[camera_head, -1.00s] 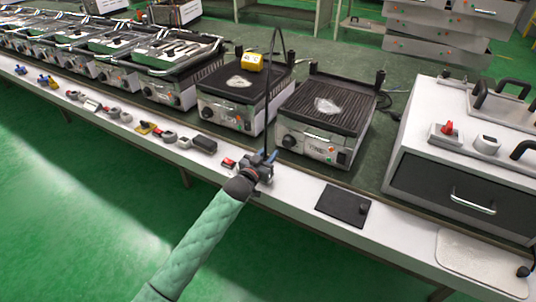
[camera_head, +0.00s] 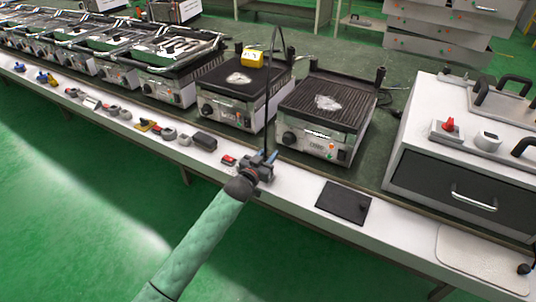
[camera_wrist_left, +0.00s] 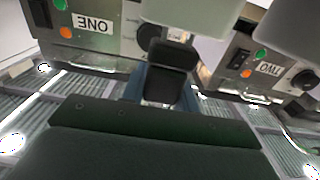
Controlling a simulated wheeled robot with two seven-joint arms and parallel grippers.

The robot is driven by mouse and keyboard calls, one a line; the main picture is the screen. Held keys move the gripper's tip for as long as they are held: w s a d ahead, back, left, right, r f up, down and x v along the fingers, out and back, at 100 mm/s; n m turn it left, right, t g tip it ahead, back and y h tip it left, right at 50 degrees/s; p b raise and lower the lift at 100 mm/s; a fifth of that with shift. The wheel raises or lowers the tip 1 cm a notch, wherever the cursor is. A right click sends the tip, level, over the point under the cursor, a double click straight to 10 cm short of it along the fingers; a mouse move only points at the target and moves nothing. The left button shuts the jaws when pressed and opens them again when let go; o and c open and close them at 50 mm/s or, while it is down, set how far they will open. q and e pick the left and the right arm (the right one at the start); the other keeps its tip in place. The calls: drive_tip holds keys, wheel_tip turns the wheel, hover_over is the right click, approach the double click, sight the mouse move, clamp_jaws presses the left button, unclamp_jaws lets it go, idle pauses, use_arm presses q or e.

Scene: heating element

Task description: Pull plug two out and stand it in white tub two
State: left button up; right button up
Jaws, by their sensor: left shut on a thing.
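My left gripper (camera_head: 266,160) is shut on a dark, plug-like block (camera_wrist_left: 174,70), held between bluish fingers in the left wrist view. It is just above the bench's front edge, in front of the two grills. A thin black cord (camera_head: 267,90) rises in a tall loop from beside the gripper. The wrist view shows front panels labelled ONE (camera_wrist_left: 93,24) and TWO (camera_wrist_left: 268,68), upside down. No number reads on the held block. A small white tub-like holder (camera_head: 488,140) stands on the white cabinet at right. I cannot tell whether it is tub two. My right gripper is not in view.
The left grill (camera_head: 240,85) carries a yellow block (camera_head: 252,59); the right grill (camera_head: 325,110) stands beside it. A black plate (camera_head: 343,203) lies right of the gripper. Small blocks, including a black one (camera_head: 204,141), line the ledge to the left.

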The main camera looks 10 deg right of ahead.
use_arm(q)
drive_tip(key=shift+f+b, duration=0.55)
drive_tip(key=shift+f, duration=1)
drive_tip(key=o, duration=1)
drive_tip(key=shift+o, duration=0.2)
drive_tip(key=v, duration=0.7)
drive_tip(key=shift+s+a, duration=0.25)
drive_tip(key=shift+s, duration=0.05)
